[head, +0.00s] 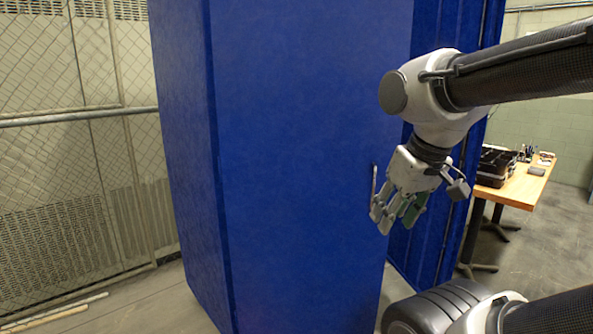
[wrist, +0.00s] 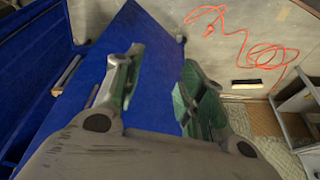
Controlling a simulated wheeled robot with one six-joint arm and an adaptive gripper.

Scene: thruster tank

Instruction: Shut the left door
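The left door (head: 300,160) is a tall, flat blue panel of the blue cabinet, filling the middle of the head view. Its upright handle (head: 374,184) is near its right edge. A blue panel (wrist: 150,60), likely this door, lies beyond and between the fingers in the wrist view. How far the door stands open is hard to tell. My gripper (head: 396,219) is in front of the door's right edge, just right of and below the handle, pointing down. In the wrist view my gripper (wrist: 164,78) has its green-padded fingers apart with nothing held. Contact with the door cannot be judged.
A ribbed blue panel (head: 440,215) stands right of the door, partly behind my arm. A wooden table (head: 515,187) with a black case (head: 494,164) is farther right. A mesh fence (head: 70,150) is at left. An orange cord (wrist: 265,52) lies on the floor.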

